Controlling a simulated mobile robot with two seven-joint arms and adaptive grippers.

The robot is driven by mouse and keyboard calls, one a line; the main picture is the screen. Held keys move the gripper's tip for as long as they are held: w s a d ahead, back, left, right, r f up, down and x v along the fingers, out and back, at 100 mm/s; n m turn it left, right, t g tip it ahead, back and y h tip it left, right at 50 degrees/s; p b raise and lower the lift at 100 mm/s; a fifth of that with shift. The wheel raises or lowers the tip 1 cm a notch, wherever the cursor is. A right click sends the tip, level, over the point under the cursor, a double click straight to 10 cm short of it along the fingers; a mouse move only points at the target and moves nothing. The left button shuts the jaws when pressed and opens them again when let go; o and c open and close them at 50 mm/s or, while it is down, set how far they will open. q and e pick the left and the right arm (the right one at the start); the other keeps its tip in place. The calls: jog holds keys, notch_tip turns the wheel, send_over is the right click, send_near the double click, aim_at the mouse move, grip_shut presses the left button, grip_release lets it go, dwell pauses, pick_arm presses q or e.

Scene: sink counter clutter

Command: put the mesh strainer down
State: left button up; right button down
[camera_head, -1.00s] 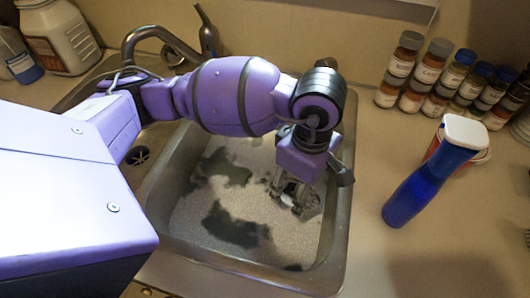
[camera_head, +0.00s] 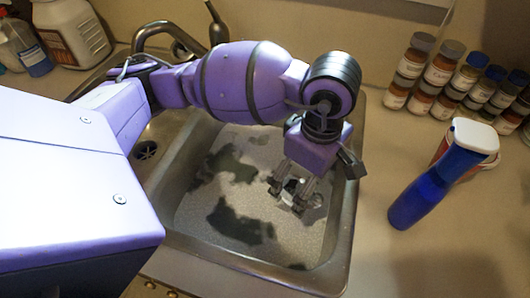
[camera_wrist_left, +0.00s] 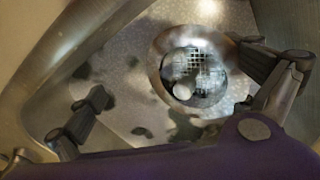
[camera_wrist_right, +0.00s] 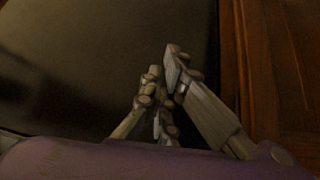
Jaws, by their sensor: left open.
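The mesh strainer (camera_wrist_left: 195,72) shows in the left wrist view as a round metal rim with a mesh middle and a pale knob-like part. It lies in the sink basin, between the fingers of my left gripper (camera_wrist_left: 175,78) and closer to the right-hand finger. I cannot tell whether that finger touches it. My left gripper (camera_head: 296,200) is open and points down into the right part of the sink in the head view, where it largely hides the strainer. My right gripper (camera_wrist_right: 163,75) shows only in its own wrist view, fingers together and nothing seen between them.
The metal sink (camera_head: 343,235) has raised walls around my left gripper, with dark patches on its floor. A blue bottle (camera_head: 420,197) stands on the counter to the right, with several spice jars (camera_head: 435,75) behind it. A faucet (camera_head: 160,30) is at the back left.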

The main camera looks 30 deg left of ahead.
pick_arm(q)
jog(key=shift+r, duration=0.15)
notch_tip(320, 180, up, 12)
dwell(0.5)
jog(key=shift+c, duration=0.4)
